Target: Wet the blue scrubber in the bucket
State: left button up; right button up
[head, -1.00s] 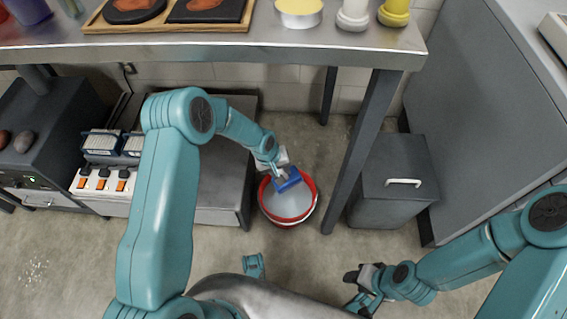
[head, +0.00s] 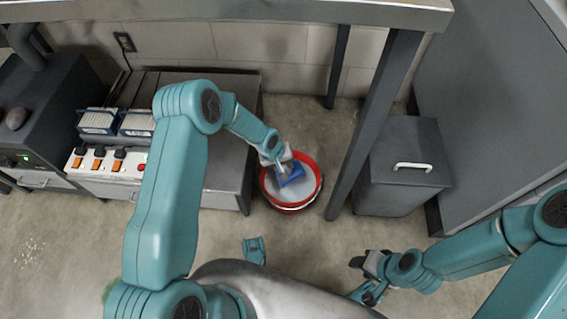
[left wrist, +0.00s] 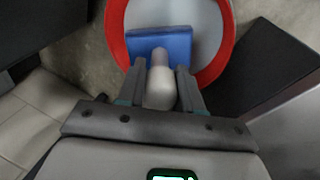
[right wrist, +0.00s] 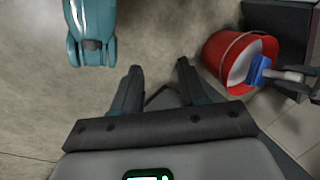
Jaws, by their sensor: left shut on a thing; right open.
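The blue scrubber (head: 292,177) has a pale handle (left wrist: 160,88). My left gripper (head: 280,162) is shut on that handle. The red bucket (head: 290,207) stands on the floor with a pale grey surface inside. The scrubber is over the bucket's opening, within the rim in the head view. In the left wrist view the scrubber (left wrist: 160,46) overlaps the bucket's opening (left wrist: 226,45). I cannot tell whether it touches the liquid. My right gripper (head: 362,276) is open and empty, and its fingers (right wrist: 158,68) are apart from the bucket (right wrist: 214,52).
A table leg (head: 375,125) stands just right of the bucket. A grey bin (head: 403,165) with a white handle is beyond it. A low metal cabinet (head: 215,165) with a switch strip (head: 110,163) is to the left.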

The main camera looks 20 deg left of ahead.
pick_arm(q)
notch_tip(320, 180, down, 4)
jog(key=b, duration=0.3)
jog(key=shift+f, duration=0.15)
jog(key=shift+f+b, duration=0.4)
jog(key=shift+b, duration=0.2)
pick_arm(e)
jog(key=w+f+t, duration=0.1)
jog(key=w+f, duration=0.2)
jog(key=f, duration=0.2)
jog(key=shift+w+d, duration=0.3)
jog(key=shift+d, duration=0.05)
pick_arm(q)
jog(key=shift+w+r, duration=0.1)
